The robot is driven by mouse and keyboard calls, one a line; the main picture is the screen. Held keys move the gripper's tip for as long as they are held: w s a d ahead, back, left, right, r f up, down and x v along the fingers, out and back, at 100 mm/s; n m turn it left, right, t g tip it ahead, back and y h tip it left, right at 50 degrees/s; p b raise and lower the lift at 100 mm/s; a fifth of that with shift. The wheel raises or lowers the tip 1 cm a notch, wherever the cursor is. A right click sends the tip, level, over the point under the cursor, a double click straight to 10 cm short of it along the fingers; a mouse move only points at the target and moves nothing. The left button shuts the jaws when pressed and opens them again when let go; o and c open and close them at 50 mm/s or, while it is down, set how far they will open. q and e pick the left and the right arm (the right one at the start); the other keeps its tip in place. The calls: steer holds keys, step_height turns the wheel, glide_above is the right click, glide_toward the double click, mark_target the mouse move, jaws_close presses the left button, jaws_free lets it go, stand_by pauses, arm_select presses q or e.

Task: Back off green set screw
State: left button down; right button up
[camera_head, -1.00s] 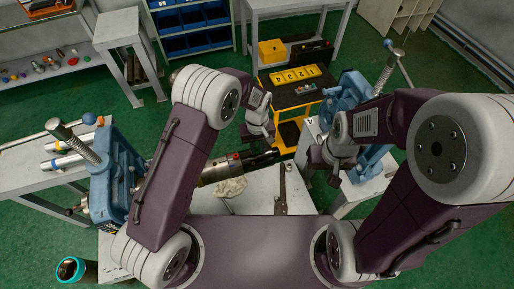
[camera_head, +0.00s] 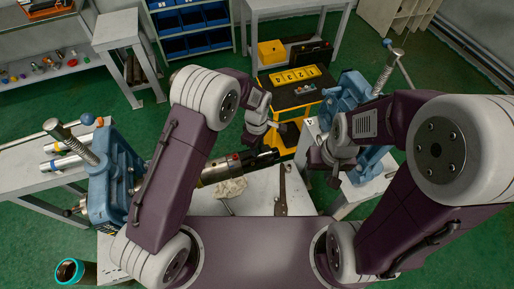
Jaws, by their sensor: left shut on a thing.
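I cannot make out a green set screw in this view. A black and silver cylinder with red marks (camera_head: 232,168) lies over the table behind my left arm. My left gripper (camera_head: 262,142) is just above the dark end of this cylinder. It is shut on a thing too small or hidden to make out. Whether it touches the cylinder is unclear. My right gripper (camera_head: 322,168) points down beside the right blue vise (camera_head: 347,92); its fingers are too dark to read. Another blue vise (camera_head: 118,170) stands at the left, partly behind my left arm.
A white table (camera_head: 262,190) in front of me bears a crumpled cloth (camera_head: 231,187) and a flat dark tool (camera_head: 282,190). A yellow cart (camera_head: 288,140) with a black top stands beyond. A dark bin with a teal rim (camera_head: 70,270) stands at lower left.

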arm_select(q)
steer(key=shift+n, duration=0.3)
stand_by(0.4)
steer(key=c, duration=1.3)
jaws_free()
steer(key=shift+f, duration=0.1)
steer(key=shift+w+a, duration=0.1)
step_height(320, 180, up, 9)
steer(key=shift+r+b, duration=0.1)
steer(key=shift+b, duration=0.5)
